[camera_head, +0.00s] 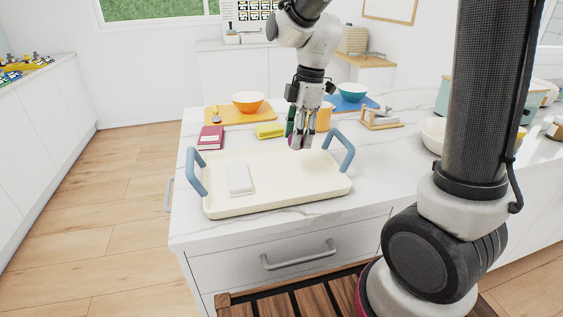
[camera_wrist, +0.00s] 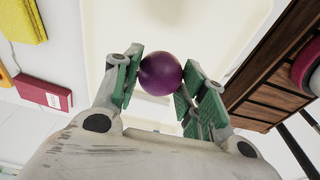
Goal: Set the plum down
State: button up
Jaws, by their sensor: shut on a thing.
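A round purple plum (camera_wrist: 160,74) sits between the fingertips of my gripper (camera_wrist: 158,82) in the wrist view, with green pads on both sides of it. In the head view my gripper (camera_head: 301,143) is over the back part of a cream tray (camera_head: 290,185) with blue handles. The plum is mostly hidden there behind the fingers, with a little purple showing. The tray's pale surface lies behind the plum in the wrist view. I cannot tell how high the plum is above it.
A white slab (camera_head: 240,178) lies on the tray's left half. Its blue handles (camera_head: 196,171) stand up at both ends. Behind are a dark red book (camera_head: 210,138), a yellow sponge (camera_head: 270,131), an orange bowl (camera_head: 248,102) and a wooden stand (camera_head: 381,120). The tray's middle and right are clear.

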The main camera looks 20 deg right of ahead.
notch_tip(320, 180, down, 8)
jog(key=shift+r, duration=0.2)
jog(key=shift+f, duration=0.15)
jog(key=o, duration=1)
